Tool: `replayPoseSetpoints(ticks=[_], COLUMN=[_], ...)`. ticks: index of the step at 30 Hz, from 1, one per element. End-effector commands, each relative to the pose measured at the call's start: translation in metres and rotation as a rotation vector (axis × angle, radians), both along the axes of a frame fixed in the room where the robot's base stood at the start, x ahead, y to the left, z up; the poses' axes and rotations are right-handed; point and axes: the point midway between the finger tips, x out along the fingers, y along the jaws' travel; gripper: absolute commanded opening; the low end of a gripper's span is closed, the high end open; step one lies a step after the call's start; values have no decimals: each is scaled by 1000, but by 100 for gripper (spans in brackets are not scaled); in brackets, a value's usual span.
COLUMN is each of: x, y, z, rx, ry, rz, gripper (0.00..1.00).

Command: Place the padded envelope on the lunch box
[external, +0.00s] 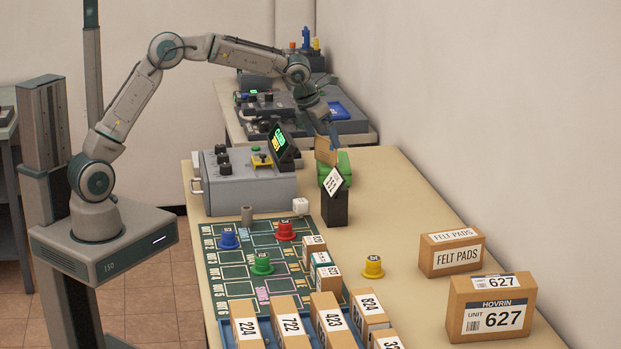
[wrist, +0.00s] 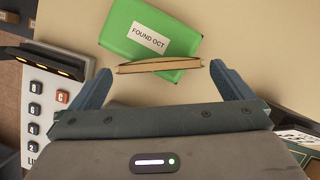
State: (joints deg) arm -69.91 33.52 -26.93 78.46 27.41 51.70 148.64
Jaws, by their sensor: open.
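The green lunch box (external: 344,172) lies on the table near its far end; in the wrist view the green box (wrist: 127,40) bears a "FOUND OCT" label. The brown padded envelope (external: 324,151) appears upright at the lunch box; whether it rests on it is hard to tell. In the wrist view the envelope (wrist: 160,65) shows edge-on, overlapping the box's near edge. My gripper (external: 328,136) is over the lunch box, pointing down. In the wrist view my gripper (wrist: 160,68) is open, its fingertips just beyond the envelope's two ends, with narrow gaps.
A grey device (external: 250,188) with a tilted screen (external: 279,142) stands left of the lunch box. A black stand (external: 334,207) with a white card is just in front. A green board (external: 240,260), coloured knobs and several cartons fill the near table. The wall is close on the right.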

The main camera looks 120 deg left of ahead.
Motion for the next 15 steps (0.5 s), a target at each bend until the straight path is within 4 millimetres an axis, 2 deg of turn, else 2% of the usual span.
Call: replayPoseSetpoints(ticks=[1, 6, 10, 15], x=[-2, -7, -10, -12], y=[-4, -17, -24, -28], z=[13, 46, 64, 75], rx=[4, 4, 2, 1], ry=[-2, -2, -2, 0], rz=[1, 1, 1, 0], gripper=[100, 100, 100, 100])
